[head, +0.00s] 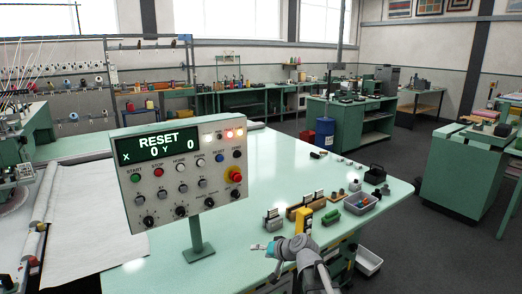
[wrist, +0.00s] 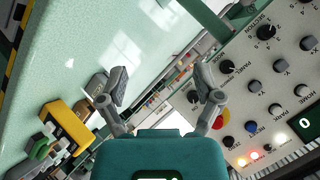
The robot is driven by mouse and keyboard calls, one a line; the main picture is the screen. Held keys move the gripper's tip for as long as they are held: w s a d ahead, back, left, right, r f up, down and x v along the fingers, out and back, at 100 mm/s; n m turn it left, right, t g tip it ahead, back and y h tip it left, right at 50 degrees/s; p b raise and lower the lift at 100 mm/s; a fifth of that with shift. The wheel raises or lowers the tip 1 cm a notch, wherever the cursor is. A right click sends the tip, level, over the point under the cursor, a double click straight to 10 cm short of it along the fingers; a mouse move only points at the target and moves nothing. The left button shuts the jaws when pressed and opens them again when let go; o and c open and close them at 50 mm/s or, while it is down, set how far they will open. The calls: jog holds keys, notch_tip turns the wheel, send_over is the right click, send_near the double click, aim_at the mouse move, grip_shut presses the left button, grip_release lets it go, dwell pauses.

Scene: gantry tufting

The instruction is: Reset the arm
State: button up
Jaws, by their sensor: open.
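My gripper (head: 272,247) is in the head view at the lower middle, above the near part of the green table (head: 300,160). In the wrist view my gripper (wrist: 162,90) has its two fingers spread wide, with nothing between them. The control panel (head: 184,170) stands on a post left of the gripper in the head view; its display reads RESET, X 0, Y 0. It has several buttons and knobs and a red mushroom button (head: 236,175). In the wrist view the panel (wrist: 262,85) appears tilted on the right, apart from the fingers.
A yellow device (head: 304,221), a wooden block rack (head: 306,206), a green block (head: 331,217) and a grey bin (head: 361,203) with small items stand right of my gripper. A white bin (head: 368,260) sits below the table edge. A blue barrel (head: 325,132) stands behind.

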jog(key=s+d+f+g+h+p, duration=0.1)
jog(key=s+d+f+g+h, duration=0.2)
jog(key=s+d, duration=0.5)
jog(key=s+d+f+g+h+p, duration=0.1)
jog(key=s+d+f+g+h, duration=0.2)
jog(key=s+d+h, duration=0.3)
jog(key=s+d+g, duration=0.1)
jog(key=s+d, duration=0.2)
jog(key=s, duration=0.1)
jog(key=shift+s, duration=0.25)
jog(key=shift+a, duration=0.1)
jog(key=shift+c, duration=0.3)
dwell(0.7)
